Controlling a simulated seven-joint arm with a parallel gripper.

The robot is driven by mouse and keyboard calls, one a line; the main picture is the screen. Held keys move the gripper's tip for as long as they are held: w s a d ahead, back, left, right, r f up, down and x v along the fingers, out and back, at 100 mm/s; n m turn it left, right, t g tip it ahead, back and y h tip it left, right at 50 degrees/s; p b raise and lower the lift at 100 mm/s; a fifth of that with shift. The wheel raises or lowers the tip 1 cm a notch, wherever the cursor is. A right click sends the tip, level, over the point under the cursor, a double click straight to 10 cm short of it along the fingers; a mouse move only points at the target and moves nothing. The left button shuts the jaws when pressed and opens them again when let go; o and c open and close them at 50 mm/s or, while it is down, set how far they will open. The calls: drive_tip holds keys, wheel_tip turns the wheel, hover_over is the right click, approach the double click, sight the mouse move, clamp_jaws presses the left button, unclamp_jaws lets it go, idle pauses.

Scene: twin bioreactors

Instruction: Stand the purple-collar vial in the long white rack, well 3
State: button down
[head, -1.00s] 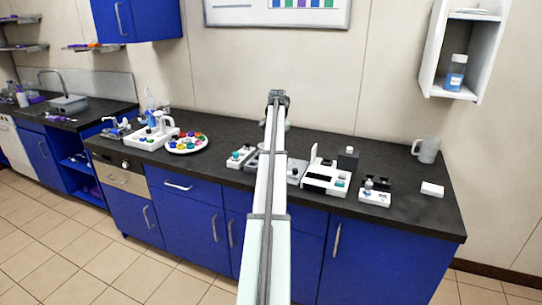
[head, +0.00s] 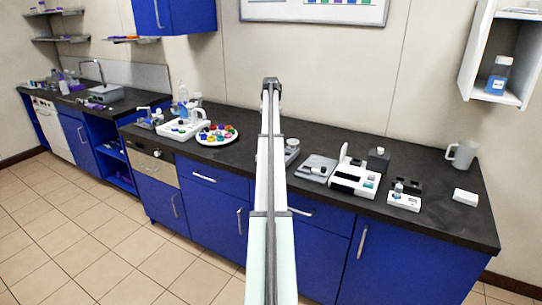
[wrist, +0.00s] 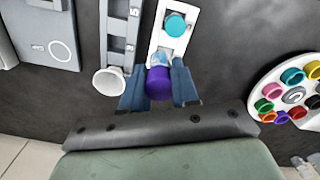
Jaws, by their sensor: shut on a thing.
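The purple-collar vial (wrist: 159,84) is between the fingers of my gripper (wrist: 158,67) in the wrist view, and the gripper is shut on it. Its purple end faces the camera, with a clear part just beyond it. The long white rack (wrist: 167,43) runs away from the fingers, with a teal-capped vial (wrist: 175,25) standing in it. The held vial overlaps the rack's near end in the picture. I cannot tell whether it is in a well or above one. In the head view my arm hides the gripper, the vial and the rack.
A grey rack (wrist: 118,28) and a white round cup (wrist: 109,82) lie left of the white rack. A grey device (wrist: 55,40) is further left. A round tray of coloured caps (wrist: 262,84) is at right. A white block station (head: 353,181) stands on the dark counter (head: 440,205).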

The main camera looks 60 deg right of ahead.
drive_tip(key=shift+w+d+f+n, duration=0.2)
drive_tip(key=shift+d+f+n, duration=0.2)
drive_tip(key=shift+f+n, duration=1.55)
drive_tip(key=shift+w+d+f+n, duration=0.35)
drive_tip(key=shift+f+n, duration=0.9)
drive_tip(key=shift+n, duration=1.25)
drive_tip(key=shift+w+d+f+n, duration=0.1)
drive_tip(key=shift+d+f+n, duration=0.4)
drive_tip(key=shift+f+n, duration=1.45)
drive_tip(key=shift+r+n, duration=0.3)
drive_tip(key=shift+r, duration=0.05)
drive_tip(key=shift+f, duration=0.5)
drive_tip(key=shift+s+a+f, duration=0.1)
drive_tip(key=shift+a+f, duration=0.05)
drive_tip(key=shift+f, duration=0.05)
drive_tip(key=c, duration=0.9)
unclamp_jaws()
drive_tip(key=shift+o, duration=0.3)
wheel_tip(320, 180, up, 14)
drive_tip(key=shift+f, duration=0.25)
